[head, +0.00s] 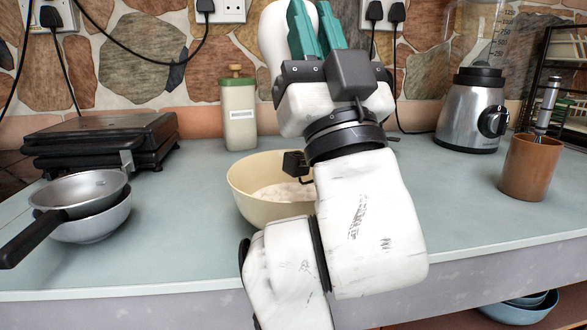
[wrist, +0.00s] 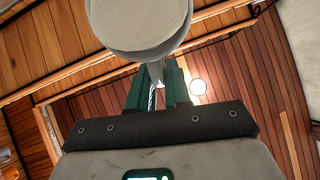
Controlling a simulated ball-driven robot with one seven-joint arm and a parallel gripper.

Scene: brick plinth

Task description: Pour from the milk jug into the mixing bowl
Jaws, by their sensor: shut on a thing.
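The cream mixing bowl (head: 243,192) stands on the worktop, partly hidden behind my arm, with pale white contents inside. My gripper (head: 313,18), with teal fingers, is raised above and behind the bowl, pointing upward.
A dark grill press (head: 100,137) and steel pan (head: 85,193) stand left. A blender (head: 472,115) and brown pot with a whisk (head: 530,168) stand right. Cables hang from wall sockets.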

